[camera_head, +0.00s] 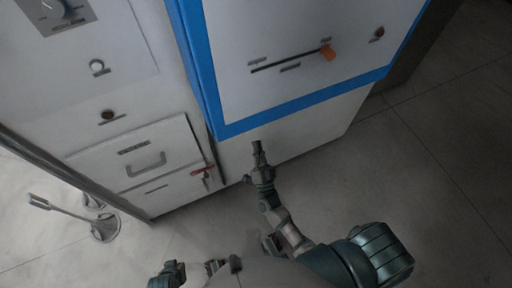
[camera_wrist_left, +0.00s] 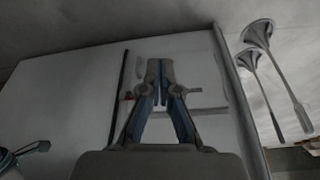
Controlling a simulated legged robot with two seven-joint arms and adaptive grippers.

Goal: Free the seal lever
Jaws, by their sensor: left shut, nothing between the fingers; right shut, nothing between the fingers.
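A small red lever (camera_head: 203,169) sits at the right edge of the lower drawer front, beside a dark vertical gap. An orange handle (camera_head: 328,52) is at the right end of a dark slot in the blue-framed panel. I cannot tell by labels which is the seal lever. My right gripper (camera_head: 257,148) is shut and empty, below the blue frame and right of the red lever, apart from it. My left gripper (camera_wrist_left: 160,70) is shut and empty in the left wrist view, before the pale drawer panel. A bit of red (camera_wrist_left: 128,96) shows left of its fingers.
The blue frame (camera_head: 270,118) surrounds the right panel. A drawer (camera_head: 140,155) with a grey handle is at left, with a dial (camera_head: 54,9) and round knobs above. Metal stands (camera_head: 104,228) rise from the floor at left. The floor at right is clear.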

